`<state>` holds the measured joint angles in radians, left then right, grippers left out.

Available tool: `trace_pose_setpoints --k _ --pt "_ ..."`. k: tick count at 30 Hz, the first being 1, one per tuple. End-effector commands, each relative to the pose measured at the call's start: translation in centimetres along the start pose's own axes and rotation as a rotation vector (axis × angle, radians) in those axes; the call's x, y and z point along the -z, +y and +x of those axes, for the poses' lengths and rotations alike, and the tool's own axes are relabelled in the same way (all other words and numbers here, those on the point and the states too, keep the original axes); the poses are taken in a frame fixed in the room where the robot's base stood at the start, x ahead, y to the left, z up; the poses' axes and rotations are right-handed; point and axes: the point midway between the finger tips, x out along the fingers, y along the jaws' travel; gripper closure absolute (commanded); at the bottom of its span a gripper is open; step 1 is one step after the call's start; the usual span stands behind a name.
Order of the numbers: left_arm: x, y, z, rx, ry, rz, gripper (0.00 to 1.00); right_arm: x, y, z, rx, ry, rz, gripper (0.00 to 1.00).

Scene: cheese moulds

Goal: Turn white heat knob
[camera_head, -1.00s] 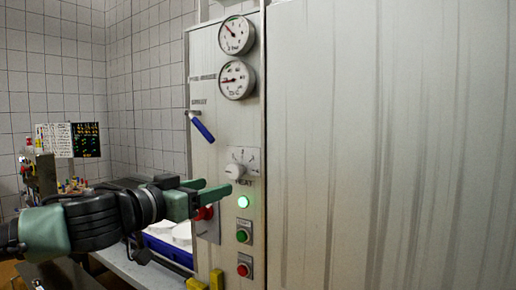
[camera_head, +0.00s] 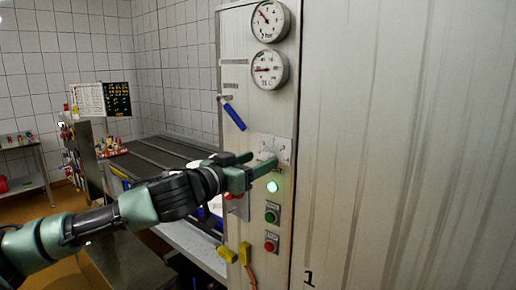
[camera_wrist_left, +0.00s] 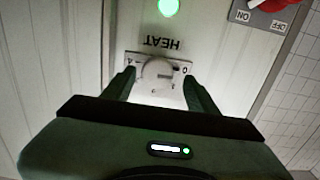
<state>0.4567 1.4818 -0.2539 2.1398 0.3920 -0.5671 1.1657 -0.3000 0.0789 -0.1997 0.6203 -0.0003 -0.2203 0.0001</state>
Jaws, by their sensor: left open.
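The white heat knob (camera_head: 266,156) sits on a pale dial plate (camera_head: 284,150) on the machine's control panel. In the head view the fingers partly hide it. In the left wrist view the knob (camera_wrist_left: 158,74) shows under the upside-down word HEAT, with scale marks on its plate. My left gripper (camera_head: 262,163) is open at the knob. In the wrist view its two fingers (camera_wrist_left: 157,84) stand apart, one on each side of the knob, with gaps between. I cannot tell whether either finger touches it. My right gripper is not in view.
Below the knob are a lit green lamp (camera_head: 273,186), a green button (camera_head: 271,212) and a red button (camera_head: 271,242). A blue-handled lever (camera_head: 234,116) is above left, with two gauges (camera_head: 269,68) higher up. A red switch (camera_wrist_left: 273,5) is close by. A conveyor table (camera_head: 150,160) stands behind.

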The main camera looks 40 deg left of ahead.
Motion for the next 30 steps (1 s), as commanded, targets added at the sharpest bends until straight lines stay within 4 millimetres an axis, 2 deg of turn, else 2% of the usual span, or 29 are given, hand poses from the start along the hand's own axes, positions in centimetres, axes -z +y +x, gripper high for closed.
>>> trace_pose_setpoints --k 3,12,14,18,19,30 --pt "0.08 0.17 0.37 -0.002 -0.001 0.001 0.42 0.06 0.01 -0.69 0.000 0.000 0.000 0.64" --pt "-0.12 0.19 0.46 -0.002 -0.001 0.003 0.42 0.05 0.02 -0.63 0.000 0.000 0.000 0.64" --pt "-0.12 0.19 0.46 -0.002 -0.001 0.003 0.56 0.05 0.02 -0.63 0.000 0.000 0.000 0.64" --pt "-0.10 0.18 0.45 -0.002 -0.001 0.003 0.95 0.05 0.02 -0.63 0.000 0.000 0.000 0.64" --pt "-0.10 0.17 0.45 -0.002 -0.001 0.003 1.00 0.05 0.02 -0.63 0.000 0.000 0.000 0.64" --pt "-0.03 0.19 0.45 -0.001 0.000 0.062 1.00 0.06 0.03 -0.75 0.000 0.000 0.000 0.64"
